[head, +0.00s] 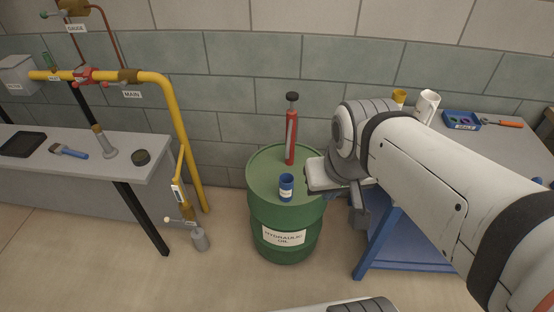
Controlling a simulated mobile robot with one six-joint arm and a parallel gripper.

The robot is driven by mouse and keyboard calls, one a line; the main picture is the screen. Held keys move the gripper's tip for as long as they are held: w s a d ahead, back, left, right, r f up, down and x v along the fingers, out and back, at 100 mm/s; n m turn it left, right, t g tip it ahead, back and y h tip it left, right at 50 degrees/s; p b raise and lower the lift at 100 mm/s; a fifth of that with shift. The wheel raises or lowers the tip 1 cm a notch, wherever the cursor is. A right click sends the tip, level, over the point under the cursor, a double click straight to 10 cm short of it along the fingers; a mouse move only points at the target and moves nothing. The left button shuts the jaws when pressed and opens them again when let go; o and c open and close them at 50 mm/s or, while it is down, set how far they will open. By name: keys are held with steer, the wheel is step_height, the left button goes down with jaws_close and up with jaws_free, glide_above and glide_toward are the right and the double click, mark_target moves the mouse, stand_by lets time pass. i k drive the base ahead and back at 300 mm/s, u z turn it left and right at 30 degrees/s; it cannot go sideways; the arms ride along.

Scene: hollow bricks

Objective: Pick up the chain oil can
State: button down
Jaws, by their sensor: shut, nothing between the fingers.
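A small blue can (286,188) with a pale label stands upright on top of the green drum (262,165). It could be the chain oil can, but its label is too small to read. My gripper (358,218) hangs down to the right of the drum, partly hidden by my arm. It is shut and empty, apart from the blue can.
A red cylinder with a black top (291,135) stands behind the blue can on the drum. A yellow pipe (172,110) and grey bench (85,160) are at the left.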

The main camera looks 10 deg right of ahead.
mark_target(286, 179)
steer(key=z, duration=0.05)
steer(key=i, duration=1)
steer(key=z, duration=0.6)
steer(key=k, duration=1.6)
steer(key=u, duration=0.65)
steer(key=i, duration=1)
steer(key=u, duration=0.05)
